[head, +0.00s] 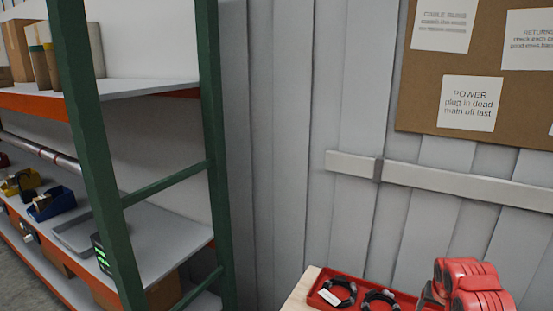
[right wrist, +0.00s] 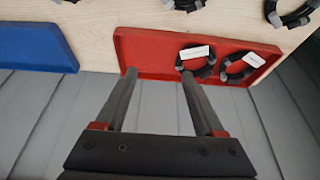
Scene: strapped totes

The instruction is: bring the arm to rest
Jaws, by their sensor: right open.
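My right gripper (right wrist: 160,82) shows in the right wrist view, its two dark fingers apart with nothing between them. Its fingertips overlap the lower left part of a red tray (right wrist: 150,50) in the picture; I cannot tell the height between them. In the head view a red, rounded arm part of mine (head: 470,285) is at the bottom right, beside the red tray (head: 318,300). The fingers cannot be made out there. My left gripper is in neither view.
The tray holds a white-tagged black cable coil (right wrist: 197,62) and another coil (right wrist: 238,66) on a pale wooden table (right wrist: 95,28). A blue tray (right wrist: 35,46) lies left. A green-posted shelf (head: 212,130) stands left in the head view, before a grey panelled wall (head: 290,120) with a corkboard (head: 420,100).

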